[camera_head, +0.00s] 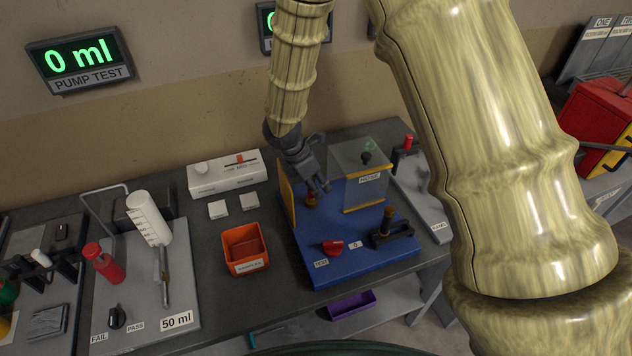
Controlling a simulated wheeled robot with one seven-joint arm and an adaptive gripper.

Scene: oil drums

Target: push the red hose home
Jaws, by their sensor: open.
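My gripper (318,184) is open and points down over the back left of the blue bench plate (296,234). Its fingertips are close to a small reddish-brown fitting (311,199) on that plate; I cannot tell whether they touch it.
A yellow-edged panel (287,193) stands left of the gripper. A red knob (333,246) and a black-and-brass valve (389,228) are on the front of the plate. A red-topped post (408,142) is at right. An orange bin (244,248) stands left.

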